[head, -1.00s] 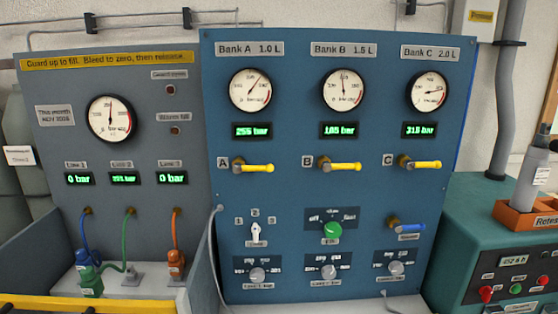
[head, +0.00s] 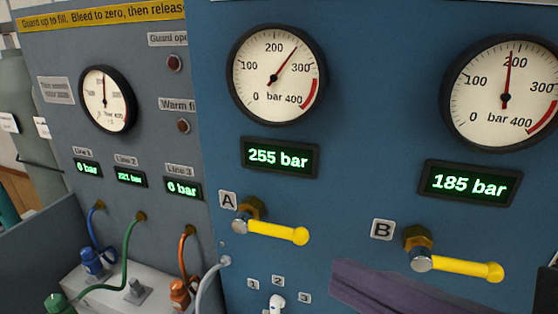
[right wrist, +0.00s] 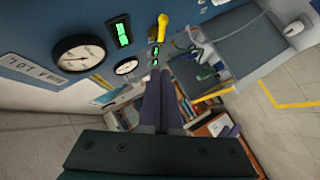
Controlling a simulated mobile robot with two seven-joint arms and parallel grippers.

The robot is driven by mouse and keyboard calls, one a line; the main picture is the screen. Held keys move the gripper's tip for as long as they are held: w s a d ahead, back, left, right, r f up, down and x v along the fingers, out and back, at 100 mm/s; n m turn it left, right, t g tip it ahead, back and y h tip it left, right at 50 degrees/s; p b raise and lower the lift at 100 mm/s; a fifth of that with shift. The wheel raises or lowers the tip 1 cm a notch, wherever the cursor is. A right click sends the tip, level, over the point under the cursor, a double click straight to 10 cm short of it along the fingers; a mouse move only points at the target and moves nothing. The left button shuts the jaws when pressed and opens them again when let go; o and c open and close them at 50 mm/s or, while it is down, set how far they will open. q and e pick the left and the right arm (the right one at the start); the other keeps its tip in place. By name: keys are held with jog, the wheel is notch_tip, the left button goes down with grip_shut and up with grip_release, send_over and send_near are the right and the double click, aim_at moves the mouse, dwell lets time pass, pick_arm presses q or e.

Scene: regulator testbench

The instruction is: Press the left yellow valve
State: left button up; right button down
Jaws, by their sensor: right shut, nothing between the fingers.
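The left yellow valve (head: 270,230), beside label A, has a brass fitting and a yellow lever pointing right and slightly down. In the right wrist view the yellow lever (right wrist: 163,27) is beyond the fingertips, near the top. A second yellow valve (head: 458,267) sits by label B to the right. My right gripper (head: 345,278) shows as a purple-grey shape at the bottom, below and right of the left valve's lever and apart from it in the picture. Its fingers (right wrist: 158,72) are together and empty. My left gripper is not in view.
The blue panel (head: 350,215) carries round gauges and green displays above the valves; Bank A's display (head: 279,158) reads 255 bar. A small white selector (head: 277,302) sits below valve A. A grey panel (head: 150,80) with coloured hoses stands at left.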

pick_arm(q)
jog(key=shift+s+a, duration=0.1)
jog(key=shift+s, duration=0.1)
pick_arm(e)
jog(key=shift+s+a, duration=0.1)
jog(key=p, duration=0.3)
send_near(272, 232)
jog(key=x, duration=0.5)
jog(key=shift+a+r, duration=0.2)
jog(key=shift+a, duration=0.1)
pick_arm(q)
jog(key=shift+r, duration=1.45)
pick_arm(e)
jog(key=shift+w+d+f, duration=0.1)
jog(key=shift+w+f, duration=0.2)
